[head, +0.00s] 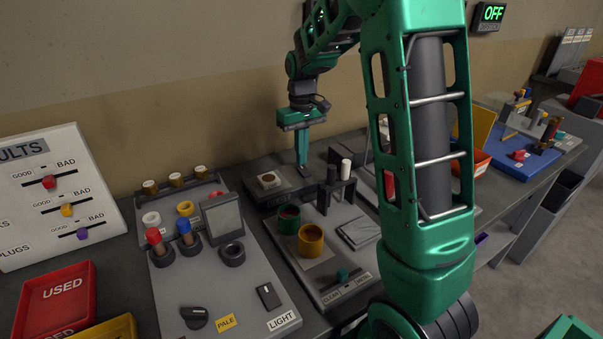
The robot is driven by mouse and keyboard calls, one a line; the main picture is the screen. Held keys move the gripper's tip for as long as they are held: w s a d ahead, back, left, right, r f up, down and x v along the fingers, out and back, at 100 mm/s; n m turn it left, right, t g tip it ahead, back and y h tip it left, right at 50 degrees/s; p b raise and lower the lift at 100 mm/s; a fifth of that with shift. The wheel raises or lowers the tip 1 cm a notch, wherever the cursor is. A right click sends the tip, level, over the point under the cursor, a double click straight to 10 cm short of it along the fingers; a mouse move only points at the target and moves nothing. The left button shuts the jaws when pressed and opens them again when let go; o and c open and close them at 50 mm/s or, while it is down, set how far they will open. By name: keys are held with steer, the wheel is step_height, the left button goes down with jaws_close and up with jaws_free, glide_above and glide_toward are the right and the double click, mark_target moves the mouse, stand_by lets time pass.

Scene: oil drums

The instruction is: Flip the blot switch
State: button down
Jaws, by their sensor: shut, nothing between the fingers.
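No label reading "blot" is legible, so I cannot tell which control is the blot switch. My gripper (303,166) is green, points down and is shut and empty. Its tips are just right of a dark box (268,187) with a pale square top holding a brown round spot. I cannot tell whether they touch the box or the grey plate (309,183) beside it. Writing on the box's front is too small to read. A teal knob (343,275) sits on the grey board in front, above a label starting "CLEAR". A dark rocker (268,296) is labelled "LIGHT".
A results panel (62,195) with sliders stands left. A wall sign (491,13) reads "OFF". My arm hides part of the bench.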

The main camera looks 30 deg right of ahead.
steer(key=shift+f, duration=0.7)
stand_by(0.5)
step_height(320, 180, up, 7)
stand_by(1.0)
stand_by(0.4)
